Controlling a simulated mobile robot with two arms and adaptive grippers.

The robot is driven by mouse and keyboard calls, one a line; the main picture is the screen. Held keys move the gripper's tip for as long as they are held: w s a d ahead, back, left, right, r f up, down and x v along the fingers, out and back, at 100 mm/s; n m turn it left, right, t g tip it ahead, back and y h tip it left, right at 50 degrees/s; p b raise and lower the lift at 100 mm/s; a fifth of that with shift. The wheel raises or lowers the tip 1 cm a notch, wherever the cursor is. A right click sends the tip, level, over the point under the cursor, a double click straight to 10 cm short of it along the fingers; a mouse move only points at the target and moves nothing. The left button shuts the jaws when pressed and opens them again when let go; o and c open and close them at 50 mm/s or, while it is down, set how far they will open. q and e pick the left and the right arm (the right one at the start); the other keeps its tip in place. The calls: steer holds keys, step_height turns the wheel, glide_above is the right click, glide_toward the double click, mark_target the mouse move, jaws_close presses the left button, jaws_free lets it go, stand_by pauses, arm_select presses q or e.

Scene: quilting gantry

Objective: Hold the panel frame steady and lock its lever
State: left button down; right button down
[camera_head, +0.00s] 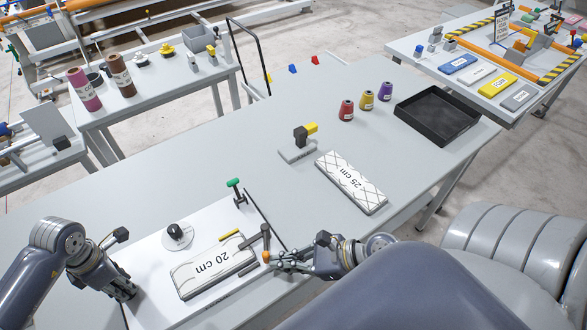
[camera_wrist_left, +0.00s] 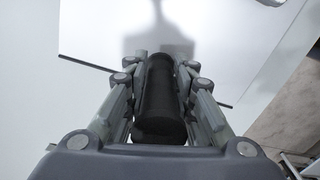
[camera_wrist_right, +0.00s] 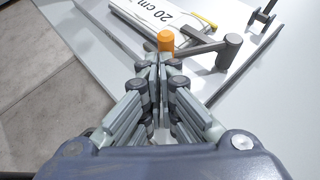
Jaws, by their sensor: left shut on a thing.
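The white panel frame (camera_head: 149,258) lies on the near table, with a white quilted block marked 20 cm (camera_head: 212,265) on it. My left gripper (camera_wrist_left: 160,68) is shut around a black cylindrical handle (camera_wrist_left: 160,105) at the frame's left end; my arm hides this handle in the head view. The grey lever (camera_head: 266,237) has an orange knob (camera_head: 266,257) and lies at the block's right end. It also shows in the right wrist view (camera_wrist_right: 203,48). My right gripper (camera_wrist_right: 157,62) is shut and empty, its fingertips close to the orange knob; I cannot tell whether they touch.
A green T-handle (camera_head: 235,184) and a black knob on a round white base (camera_head: 177,234) stand beyond the block. A 25 cm block (camera_head: 350,182), a small clamp-like stand (camera_head: 298,148), thread spools (camera_head: 367,100) and a black tray (camera_head: 437,115) occupy the table's right part. The table's middle is clear.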

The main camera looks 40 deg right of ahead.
arm_select(q)
steer(key=shift+s+f, duration=0.2)
steer(key=shift+f, duration=0.05)
arm_select(e)
steer(key=shift+s+d, duration=0.2)
steer(key=shift+s, duration=0.05)
steer(key=s+d, duration=0.2)
steer(key=shift+s+d, duration=0.2)
steer(key=shift+s, duration=0.1)
steer(key=v, duration=1)
steer(key=shift+s+a, duration=0.1)
steer(key=shift+a, duration=0.05)
arm_select(q)
steer(key=c, duration=1.3)
jaws_free()
steer(key=shift+w, duration=0.3)
steer(key=shift+r, duration=0.2)
